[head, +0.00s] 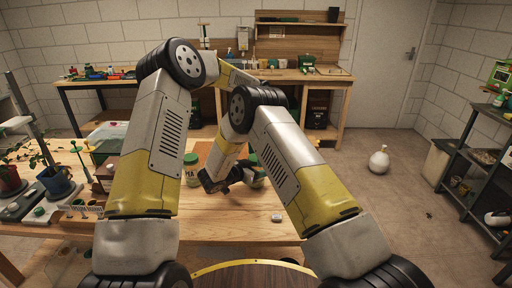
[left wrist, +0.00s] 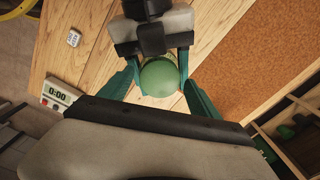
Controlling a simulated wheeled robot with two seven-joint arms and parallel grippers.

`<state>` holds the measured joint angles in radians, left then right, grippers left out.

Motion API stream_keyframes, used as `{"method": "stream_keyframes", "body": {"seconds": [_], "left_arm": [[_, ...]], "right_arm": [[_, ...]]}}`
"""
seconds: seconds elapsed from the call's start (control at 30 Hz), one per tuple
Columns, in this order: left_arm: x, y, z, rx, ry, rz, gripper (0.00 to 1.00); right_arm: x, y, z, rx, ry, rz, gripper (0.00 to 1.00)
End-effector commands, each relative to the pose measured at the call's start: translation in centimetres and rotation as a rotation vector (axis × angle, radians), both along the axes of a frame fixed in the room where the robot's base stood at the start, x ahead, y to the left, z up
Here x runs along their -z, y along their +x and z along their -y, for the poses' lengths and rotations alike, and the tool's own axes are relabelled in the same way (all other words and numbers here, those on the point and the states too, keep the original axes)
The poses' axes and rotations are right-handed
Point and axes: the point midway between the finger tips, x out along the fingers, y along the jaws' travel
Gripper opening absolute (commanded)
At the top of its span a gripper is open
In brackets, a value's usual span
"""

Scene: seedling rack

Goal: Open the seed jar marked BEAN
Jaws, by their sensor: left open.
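A jar with a green lid (head: 256,172) stands on the wooden bench, partly behind dark gripper parts; its label is hidden, so I cannot tell whether it is BEAN. In the left wrist view its round green lid (left wrist: 158,78) shows from above, apparently closed. My left gripper (head: 240,174) is at this jar; in the wrist view its open teal fingers (left wrist: 160,66) straddle the lid, contact unclear. A grey and black gripper part (left wrist: 150,35), apparently my right gripper, is close on the jar's other side; its jaws are unclear. Another green-lidded jar (head: 191,170), label partly reading "MA", stands left.
A timer reading 0:00 (left wrist: 62,95) and a small white item (head: 277,217) lie near the bench edge. A cork mat (left wrist: 255,50) lies beside the jar. Potted seedlings (head: 55,180) crowd the bench's left. The front middle of the bench is clear.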

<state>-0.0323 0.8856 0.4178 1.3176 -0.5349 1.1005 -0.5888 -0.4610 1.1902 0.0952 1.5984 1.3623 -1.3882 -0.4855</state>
Motion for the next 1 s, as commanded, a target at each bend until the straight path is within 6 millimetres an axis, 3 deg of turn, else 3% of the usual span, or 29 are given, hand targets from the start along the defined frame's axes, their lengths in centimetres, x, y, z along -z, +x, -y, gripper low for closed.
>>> {"method": "stream_keyframes", "body": {"seconds": [0.3,0.63,0.77,1.0], "left_arm": [[0.28,0.01,0.00,0.000,-0.001,0.000,0.72],[0.25,0.02,-0.01,0.000,0.000,0.001,0.07],[0.23,0.01,0.04,-0.036,0.000,0.001,0.05],[0.16,0.02,0.08,-0.438,0.001,0.003,0.05]], "right_arm": [[-0.07,0.03,0.00,0.000,0.000,0.001,0.00],[-0.07,0.03,0.00,0.000,0.000,0.001,0.00],[-0.07,0.02,0.01,0.000,0.000,0.001,0.00],[-0.07,0.02,0.01,0.000,0.000,0.001,0.00]]}}
